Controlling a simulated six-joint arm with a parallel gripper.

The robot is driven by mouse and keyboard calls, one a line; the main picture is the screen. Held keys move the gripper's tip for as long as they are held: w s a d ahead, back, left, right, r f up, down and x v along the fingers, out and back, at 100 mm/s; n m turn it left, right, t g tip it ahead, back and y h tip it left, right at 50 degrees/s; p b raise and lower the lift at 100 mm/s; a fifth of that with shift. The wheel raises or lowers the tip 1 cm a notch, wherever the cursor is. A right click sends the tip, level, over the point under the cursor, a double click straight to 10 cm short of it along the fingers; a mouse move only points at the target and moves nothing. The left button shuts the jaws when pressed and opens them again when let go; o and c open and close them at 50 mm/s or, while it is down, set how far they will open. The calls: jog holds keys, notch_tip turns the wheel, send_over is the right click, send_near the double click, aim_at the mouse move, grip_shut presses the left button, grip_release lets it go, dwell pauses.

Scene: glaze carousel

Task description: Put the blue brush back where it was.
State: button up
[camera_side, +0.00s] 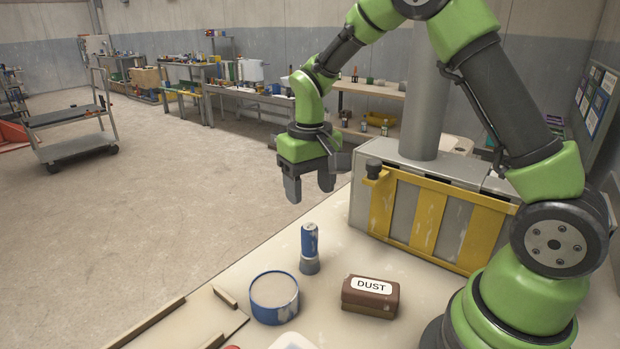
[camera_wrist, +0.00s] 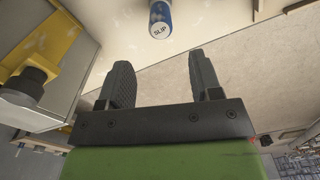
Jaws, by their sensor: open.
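My gripper (camera_side: 309,186) is open and empty, its fingers pointing down above the pale table. Both fingers also show in the wrist view (camera_wrist: 160,72), with nothing between them. I see no thing with a clear brush shape. A blue cylinder with a wider grey lower part (camera_side: 309,243) stands upright on the table, below my gripper and clear of it. In the wrist view a blue cylinder with a white label reading SLIP (camera_wrist: 160,18) is partly cut off at the top edge; I cannot tell whether it is the same thing.
A round blue tub (camera_side: 274,314) with beige contents stands left of the brown block marked DUST (camera_side: 370,296). A grey box with yellow strips (camera_side: 398,218) stands behind the block. A low wooden-edged board (camera_side: 180,325) lies at front left. Open floor lies beyond the table.

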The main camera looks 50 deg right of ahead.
jog(key=shift+r, duration=0.55)
jog(key=s+a+r+t+y, duration=0.1)
jog(key=s+a+r+t, duration=0.2)
jog(key=s+r, duration=0.3)
jog(key=s+a+r+t+y, duration=0.1)
jog(key=s+a+r+t, duration=0.2)
jog(key=s+r, duration=0.4)
jog(key=s+t, duration=0.1)
jog(key=s, duration=0.4)
jog(key=shift+s+r, duration=0.2)
jog(key=shift+s, duration=0.1)
